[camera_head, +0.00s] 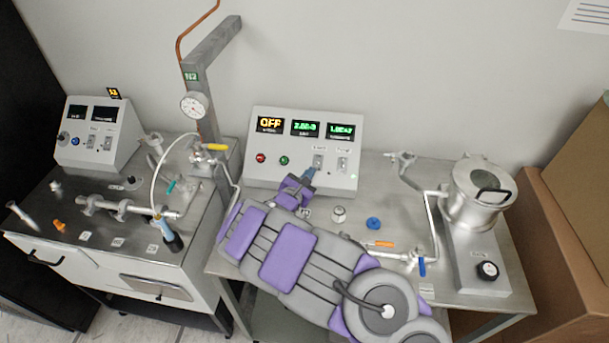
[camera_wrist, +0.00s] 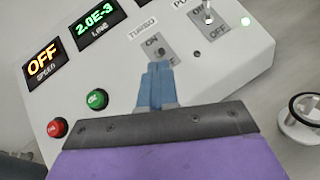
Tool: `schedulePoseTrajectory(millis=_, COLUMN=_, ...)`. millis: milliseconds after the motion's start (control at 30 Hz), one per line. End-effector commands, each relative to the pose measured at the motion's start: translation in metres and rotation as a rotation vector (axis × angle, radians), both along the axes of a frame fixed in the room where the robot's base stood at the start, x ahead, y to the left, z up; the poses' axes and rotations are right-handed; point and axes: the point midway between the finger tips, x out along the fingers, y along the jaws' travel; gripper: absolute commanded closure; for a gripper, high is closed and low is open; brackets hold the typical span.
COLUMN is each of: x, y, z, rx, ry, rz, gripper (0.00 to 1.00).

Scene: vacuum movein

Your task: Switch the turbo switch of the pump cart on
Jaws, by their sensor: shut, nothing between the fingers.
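The white control box (camera_head: 275,165) stands at the back of the metal bench, with three lit displays on its sloped face. Its speed display (camera_wrist: 43,64) reads OFF in orange; it also shows in the head view (camera_head: 269,124). The turbo switch (camera_wrist: 160,51) sits on a grey plate labelled TURBO, with ON above; it is small in the head view (camera_head: 318,162). My gripper (camera_wrist: 159,66) is shut and empty, its blue fingertips right at the lower part of this plate and partly covering it. I cannot tell if they touch the lever. In the head view my gripper (camera_head: 309,172) is just below the switch.
A second toggle (camera_wrist: 208,17) is right of the turbo switch. Red (camera_wrist: 57,127) and green (camera_wrist: 97,99) buttons are to the left. A metal chamber (camera_head: 478,195) stands at the bench's right; a blue cap (camera_head: 374,223) and pipework lie nearer. Another cart is at left.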

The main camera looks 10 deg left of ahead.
Motion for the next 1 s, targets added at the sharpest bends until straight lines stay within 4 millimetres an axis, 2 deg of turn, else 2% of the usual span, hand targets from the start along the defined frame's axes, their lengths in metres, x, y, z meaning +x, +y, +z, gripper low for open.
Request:
schedulePoseTrajectory(millis=267, x=0.002, y=0.003, z=0.011, rx=0.0, ry=0.098, rz=-0.004, gripper=1.0)
schedulePoseTrajectory(millis=533, x=0.006, y=0.006, z=0.026, rx=0.007, ry=0.29, rz=-0.004, gripper=1.0)
schedulePoseTrajectory(millis=667, x=0.007, y=0.005, z=0.023, rx=0.008, ry=0.343, rz=-0.003, gripper=1.0)
schedulePoseTrajectory(millis=1000, x=0.007, y=0.002, z=0.02, rx=0.007, ry=0.349, rz=-0.004, gripper=1.0)
